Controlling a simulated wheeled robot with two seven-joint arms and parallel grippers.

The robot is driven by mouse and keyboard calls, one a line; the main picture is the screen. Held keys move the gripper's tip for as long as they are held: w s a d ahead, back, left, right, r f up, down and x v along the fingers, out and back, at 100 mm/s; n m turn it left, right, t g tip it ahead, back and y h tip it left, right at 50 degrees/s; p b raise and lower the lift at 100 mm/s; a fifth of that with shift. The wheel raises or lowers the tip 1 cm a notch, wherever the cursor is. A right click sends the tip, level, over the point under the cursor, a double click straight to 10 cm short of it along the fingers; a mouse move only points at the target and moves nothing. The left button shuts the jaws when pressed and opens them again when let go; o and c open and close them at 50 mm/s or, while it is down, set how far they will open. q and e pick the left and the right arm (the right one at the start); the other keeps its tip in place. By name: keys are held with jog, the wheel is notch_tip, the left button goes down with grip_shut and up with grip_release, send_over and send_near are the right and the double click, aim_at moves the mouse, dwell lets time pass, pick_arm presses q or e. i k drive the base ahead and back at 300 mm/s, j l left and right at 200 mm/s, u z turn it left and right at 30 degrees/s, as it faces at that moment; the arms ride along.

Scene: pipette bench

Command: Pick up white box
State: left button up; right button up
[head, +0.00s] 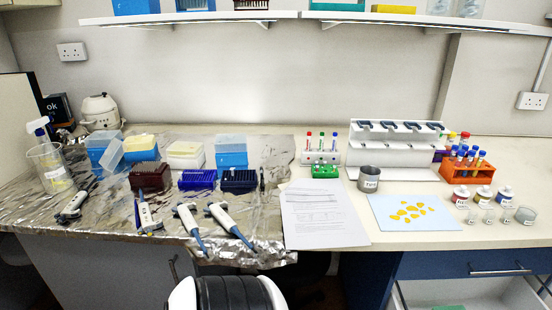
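A white box (186,155) with a pale yellowish top stands on the foil-covered left part of the bench, toward the back. It sits between a blue box with a clear lid (231,152) on its right and a box with a yellow top (141,147) on its left. Neither of my grippers shows in the head view.
A brown rack (150,177) and blue racks (197,180) stand in front of the white box. Several pipettes (190,222) lie near the foil's front edge. Papers (322,215) lie at mid-bench. A shelf (300,17) hangs above. An open drawer (470,295) juts out at lower right.

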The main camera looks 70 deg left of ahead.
aim_at(178, 164)
jog(key=u, duration=3)
jog(key=j+u, duration=0.1)
jog(key=j, duration=0.5)
jog(key=i+j, duration=0.15)
jog(key=j, duration=0.45)
jog(key=k+u, duration=0.05)
